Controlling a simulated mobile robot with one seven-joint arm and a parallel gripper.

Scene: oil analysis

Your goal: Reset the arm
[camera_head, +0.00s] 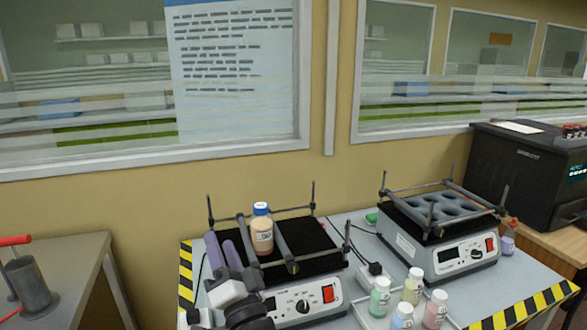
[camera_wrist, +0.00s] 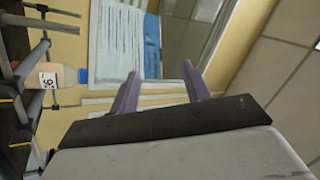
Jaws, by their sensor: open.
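My gripper (camera_head: 224,250) is at the front left of the left shaker in the head view. Its two purple fingers are apart with nothing between them. In the wrist view my gripper (camera_wrist: 160,90) is also open and empty, with wall and window behind it. A bottle with orange-tan contents, a white label and a blue cap (camera_head: 262,230) stands upright on the left shaker's black platform (camera_head: 306,238), to the right of my fingers. The bottle (camera_wrist: 50,76) shows sideways at the left of the wrist view, apart from the fingers.
A second shaker (camera_head: 440,225) with a holed rack stands to the right. Several small bottles (camera_head: 411,288) stand in a white tray (camera_head: 362,312) at the front. A black machine (camera_head: 520,165) is at the far right. Shaker bars (camera_head: 284,250) rise beside the bottle.

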